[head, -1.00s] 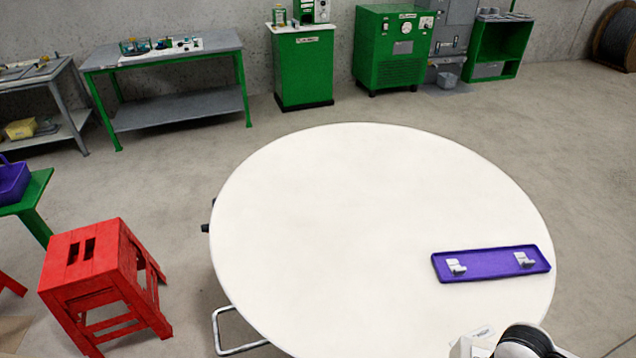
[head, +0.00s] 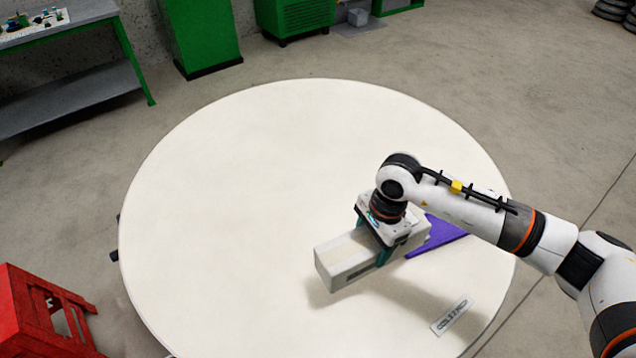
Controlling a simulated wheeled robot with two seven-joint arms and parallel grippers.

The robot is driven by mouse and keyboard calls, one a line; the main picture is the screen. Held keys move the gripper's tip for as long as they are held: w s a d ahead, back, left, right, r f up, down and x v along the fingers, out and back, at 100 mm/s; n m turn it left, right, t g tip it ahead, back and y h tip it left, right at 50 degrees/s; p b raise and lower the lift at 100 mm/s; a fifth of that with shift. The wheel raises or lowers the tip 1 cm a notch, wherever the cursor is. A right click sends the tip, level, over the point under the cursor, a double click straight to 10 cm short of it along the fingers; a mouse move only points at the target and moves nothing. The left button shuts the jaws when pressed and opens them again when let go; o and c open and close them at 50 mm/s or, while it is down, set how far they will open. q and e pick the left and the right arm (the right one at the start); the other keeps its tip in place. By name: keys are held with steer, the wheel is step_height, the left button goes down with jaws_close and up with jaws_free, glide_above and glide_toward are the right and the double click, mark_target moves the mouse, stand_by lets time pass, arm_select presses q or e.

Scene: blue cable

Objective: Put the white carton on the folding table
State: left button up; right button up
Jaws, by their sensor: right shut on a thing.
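The white carton (head: 345,262) is a long box held in my right gripper (head: 382,247), over the right part of the round white folding table (head: 250,190). The gripper is shut on it across its middle. A shadow lies on the table beside and below the carton; I cannot tell for sure whether its underside touches the top. The carton lies roughly level, its near end pointing to the lower left. My left gripper is not in view.
A purple tray (head: 437,236) lies on the table behind the carton, partly hidden by my right arm. A label (head: 450,316) is on the table near its front right edge. A red stool (head: 38,315) stands at the lower left. The table's left and middle are clear.

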steer(key=shift+w+a+r+m, duration=0.1)
steer(key=shift+w+a+m, duration=0.3)
steer(key=shift+w+m, duration=0.25)
steer(key=shift+w+a+m+y+b, duration=0.35)
steer(key=shift+w+m, duration=0.2)
steer(key=shift+m, duration=0.1)
steer(key=shift+f, duration=0.25)
step_height(320, 180, down, 5)
steer(key=shift+f+p, duration=0.2)
steer(key=shift+p, duration=0.55)
step_height(320, 180, down, 3)
steer(key=shift+a+r+p, duration=0.1)
steer(key=shift+p, duration=0.2)
jaws_close()
steer(key=shift+s+f, duration=0.25)
steer(key=shift+f, duration=0.25)
steer(key=o, duration=1.2)
jaws_free()
steer(key=shift+s+f, duration=0.1)
steer(key=shift+f, duration=0.05)
steer(key=o, duration=0.5)
steer(key=shift+f, duration=0.1)
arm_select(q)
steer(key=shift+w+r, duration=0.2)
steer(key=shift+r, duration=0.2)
